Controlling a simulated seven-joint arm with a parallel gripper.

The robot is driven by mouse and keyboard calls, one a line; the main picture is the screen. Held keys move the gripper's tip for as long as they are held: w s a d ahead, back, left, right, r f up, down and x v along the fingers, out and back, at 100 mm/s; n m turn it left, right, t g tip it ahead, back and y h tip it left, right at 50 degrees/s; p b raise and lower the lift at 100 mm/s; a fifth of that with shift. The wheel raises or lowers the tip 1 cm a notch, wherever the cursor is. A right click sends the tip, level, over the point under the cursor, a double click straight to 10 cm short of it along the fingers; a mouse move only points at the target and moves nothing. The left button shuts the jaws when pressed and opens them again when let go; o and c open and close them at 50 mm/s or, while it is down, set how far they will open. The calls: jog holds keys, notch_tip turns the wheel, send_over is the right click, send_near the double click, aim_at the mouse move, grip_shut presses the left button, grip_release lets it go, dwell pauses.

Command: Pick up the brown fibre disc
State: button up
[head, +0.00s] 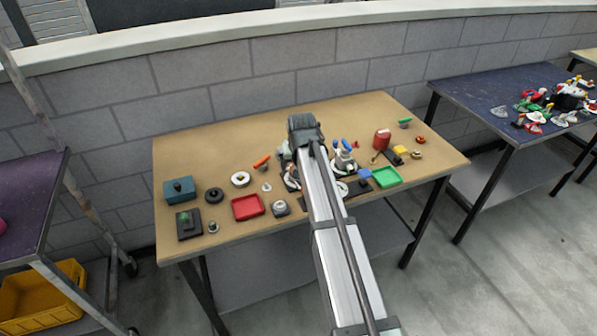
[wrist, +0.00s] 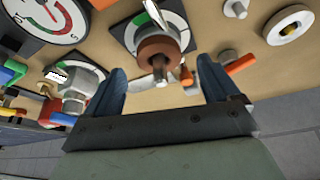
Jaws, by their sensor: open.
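The brown fibre disc (wrist: 158,46) shows in the wrist view as a thick brown ring around a metal post. It sits over a square plate with a green, white and red dial (wrist: 126,32). In the head view my arm covers the middle of the table, and I cannot make out the disc or the fingertips there.
An orange-handled tool (wrist: 240,64) lies close to the right finger in the wrist view. A metal fitting (wrist: 82,80) stands near the left finger. On the wooden table (head: 215,155), a red tray (head: 247,207) and a green tray (head: 387,177) flank my arm. The back left is clear.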

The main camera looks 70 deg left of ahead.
jog(key=shift+x, duration=1.55)
jog(key=shift+w+d, duration=0.1)
jog(key=shift+c, duration=0.3)
jog(key=c, duration=1.1)
